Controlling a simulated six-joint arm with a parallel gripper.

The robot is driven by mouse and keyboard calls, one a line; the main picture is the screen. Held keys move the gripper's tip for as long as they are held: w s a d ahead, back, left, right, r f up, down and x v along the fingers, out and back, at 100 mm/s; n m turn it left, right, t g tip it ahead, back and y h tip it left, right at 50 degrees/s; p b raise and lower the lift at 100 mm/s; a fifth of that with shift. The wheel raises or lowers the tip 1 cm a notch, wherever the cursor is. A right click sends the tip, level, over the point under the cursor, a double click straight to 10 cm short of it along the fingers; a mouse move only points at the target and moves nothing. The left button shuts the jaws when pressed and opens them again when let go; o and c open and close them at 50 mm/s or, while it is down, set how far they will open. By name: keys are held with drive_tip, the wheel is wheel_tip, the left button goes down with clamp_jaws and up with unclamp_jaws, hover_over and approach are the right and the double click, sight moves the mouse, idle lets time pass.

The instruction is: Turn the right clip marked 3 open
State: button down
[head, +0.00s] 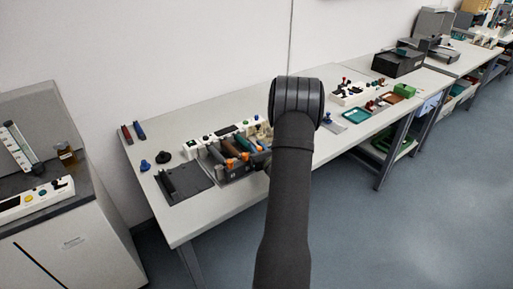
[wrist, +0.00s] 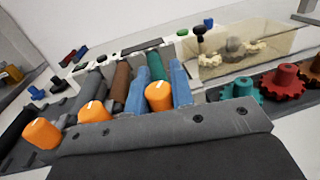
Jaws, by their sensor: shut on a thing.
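Three orange clips stand in a row in the wrist view: a left one (wrist: 41,133), a middle one (wrist: 94,112) and the right clip (wrist: 159,96), each with a pale mark; I cannot read the numbers. The grey body of my gripper (wrist: 158,128) fills the lower part of that view, just in front of the right clip. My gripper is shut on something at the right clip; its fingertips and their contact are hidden. In the head view my arm covers the gripper and part of the dark printer unit (head: 237,171).
Brown (wrist: 121,82), green and blue rollers lie behind the clips. A teal gear (wrist: 244,89) and a red gear (wrist: 285,80) stand close on the right. A clear tan box (wrist: 235,55) is behind them. A dark flat tray (head: 186,182) lies left of the unit.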

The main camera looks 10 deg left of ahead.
drive_tip(key=shift+h, duration=0.3)
drive_tip(key=c, duration=1.3)
unclamp_jaws()
drive_tip(key=shift+o, duration=0.2)
drive_tip(key=v, duration=1.7)
drive_tip(key=shift+s+f, duration=0.2)
drive_tip(key=shift+f, duration=0.05)
drive_tip(key=shift+d, duration=0.1)
drive_tip(key=shift+c, duration=0.2)
